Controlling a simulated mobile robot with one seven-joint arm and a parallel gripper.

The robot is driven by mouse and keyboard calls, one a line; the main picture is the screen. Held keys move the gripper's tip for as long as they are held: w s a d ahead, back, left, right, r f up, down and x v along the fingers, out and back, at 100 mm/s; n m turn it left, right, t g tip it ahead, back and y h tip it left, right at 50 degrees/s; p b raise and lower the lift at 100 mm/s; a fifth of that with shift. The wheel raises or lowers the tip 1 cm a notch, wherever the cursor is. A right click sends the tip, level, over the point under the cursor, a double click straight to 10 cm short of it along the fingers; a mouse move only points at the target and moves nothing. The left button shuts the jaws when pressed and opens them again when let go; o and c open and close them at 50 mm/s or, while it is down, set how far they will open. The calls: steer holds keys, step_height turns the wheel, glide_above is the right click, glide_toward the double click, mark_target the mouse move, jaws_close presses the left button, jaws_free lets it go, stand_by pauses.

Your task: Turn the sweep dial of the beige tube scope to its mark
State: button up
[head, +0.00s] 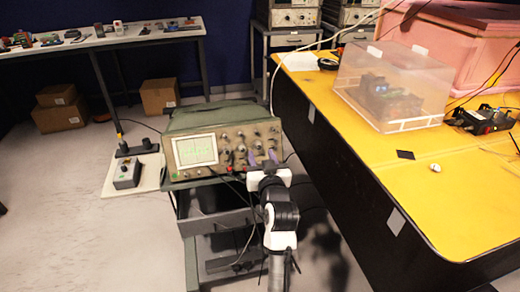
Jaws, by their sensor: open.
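The beige tube scope (205,174) stands on a dark cart, left of the yellow table. I cannot tell whether the fingers touch a knob.
The yellow table (364,162) with its dark side is close on the right, bearing a clear plastic box (397,55). A beige board (117,187) with a dark device (127,174) lies left of the scope. Cables hang around the cart (208,222).

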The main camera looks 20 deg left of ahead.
mark_target(257, 147)
steer(key=shift+x, duration=1.35)
steer(key=shift+c, duration=0.4)
jaws_close()
